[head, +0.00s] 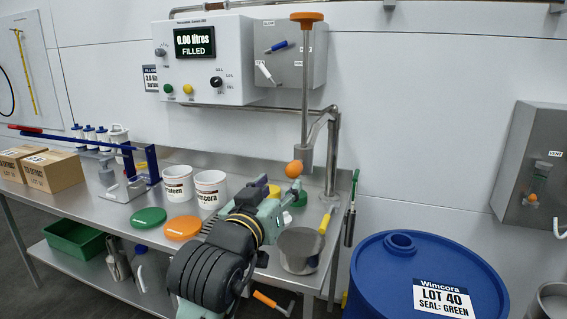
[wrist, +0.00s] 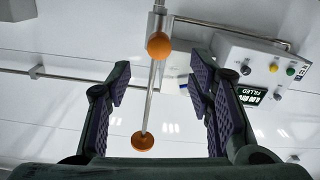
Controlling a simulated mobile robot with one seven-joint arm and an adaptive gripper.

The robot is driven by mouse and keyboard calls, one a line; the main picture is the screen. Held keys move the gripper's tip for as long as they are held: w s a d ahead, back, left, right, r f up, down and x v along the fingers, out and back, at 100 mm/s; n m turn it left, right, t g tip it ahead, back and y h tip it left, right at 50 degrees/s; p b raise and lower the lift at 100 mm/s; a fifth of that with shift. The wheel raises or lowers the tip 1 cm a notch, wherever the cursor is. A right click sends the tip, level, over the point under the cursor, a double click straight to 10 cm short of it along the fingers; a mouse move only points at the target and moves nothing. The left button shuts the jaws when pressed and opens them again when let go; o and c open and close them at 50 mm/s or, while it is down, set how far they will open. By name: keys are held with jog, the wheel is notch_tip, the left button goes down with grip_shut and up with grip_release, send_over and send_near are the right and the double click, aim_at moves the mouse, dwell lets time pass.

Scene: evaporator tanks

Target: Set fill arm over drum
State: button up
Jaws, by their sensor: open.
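The fill arm (head: 322,125) is a metal swing arm on a post at the back of the bench. It carries a vertical rod with an orange cap (head: 306,17) on top and an orange ball (head: 294,169) low down. The blue drum (head: 420,285) stands right of the bench, with a raised bung opening (head: 400,242) in its lid; the fill arm is left of it, over the bench. My gripper (head: 280,192) is open just below the ball. In the wrist view the ball (wrist: 159,46) shows between the spread fingers, apparently untouched.
Tubs (head: 210,187), green and orange lids (head: 182,227) and a steel pot (head: 300,250) crowd the bench around my arm. The control box (head: 204,60) reads 0.00 litres, FILLED. The drum label reads Wimcora, LOT 40, SEAL: GREEN. A grey vent box (head: 530,165) is on the right wall.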

aim_at(291, 173)
jog(key=p+x, duration=0.2)
jog(key=x, duration=0.8)
jog(key=shift+w+d, duration=0.15)
jog(key=shift+c, duration=0.6)
grip_shut()
